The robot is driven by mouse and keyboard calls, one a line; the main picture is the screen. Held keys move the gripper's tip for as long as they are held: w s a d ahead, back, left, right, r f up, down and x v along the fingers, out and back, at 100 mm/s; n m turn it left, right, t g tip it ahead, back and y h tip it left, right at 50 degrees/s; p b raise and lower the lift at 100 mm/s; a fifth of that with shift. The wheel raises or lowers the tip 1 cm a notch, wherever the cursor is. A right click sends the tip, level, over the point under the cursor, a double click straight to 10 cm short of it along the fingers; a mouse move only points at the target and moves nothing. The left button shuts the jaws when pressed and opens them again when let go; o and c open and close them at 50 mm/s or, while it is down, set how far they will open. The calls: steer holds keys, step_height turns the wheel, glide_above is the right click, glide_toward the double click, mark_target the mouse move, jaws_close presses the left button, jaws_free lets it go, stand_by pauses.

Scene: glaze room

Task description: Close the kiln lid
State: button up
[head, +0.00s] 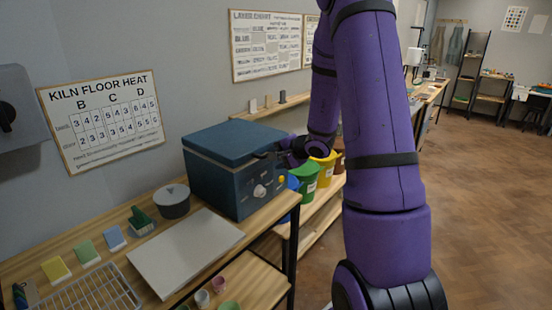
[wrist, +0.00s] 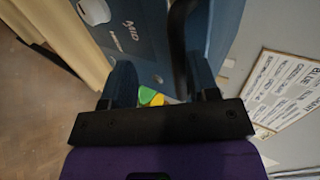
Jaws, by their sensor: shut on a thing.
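The kiln (head: 218,180) is a dark blue box on the wooden bench, with a dial and labels on its front. Its blue lid (head: 232,143) lies flat or nearly flat on the body; I cannot tell whether a thin gap is left. My gripper (head: 284,152) is at the lid's right front edge, partly hidden by its own links. The kiln front (wrist: 125,35) fills the top of that view.
A grey pot (head: 172,203), a pale board (head: 185,250), several glaze tiles (head: 87,252) and a wire rack (head: 85,295) are on the bench left of the kiln. Green (head: 304,183) and yellow (head: 323,170) buckets stand to its right. Floor at right is clear.

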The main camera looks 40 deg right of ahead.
steer(key=v, duration=1)
steer(key=s+a+r+n+g+y, duration=0.1)
steer(key=s+a+r+n+g, duration=0.2)
steer(key=a, duration=0.4)
steer(key=s+a+r+n+y, duration=0.1)
steer(key=a+r+n+y, duration=0.1)
steer(key=a+r+n, duration=0.3)
steer(key=s+a+r+n+g+y, duration=0.1)
steer(key=s+a+r+g, duration=0.15)
steer(key=a, duration=0.55)
steer(key=s+a+r+n+h, duration=0.2)
steer(key=s+r+n+h, duration=0.1)
steer(key=s, duration=0.4)
steer(key=s+a+r+n+h, duration=0.2)
steer(key=s+r+n+h, duration=0.1)
steer(key=s, duration=0.5)
steer(key=shift+n, duration=0.4)
steer(key=shift+f+g, duration=0.1)
steer(key=shift+g, duration=0.15)
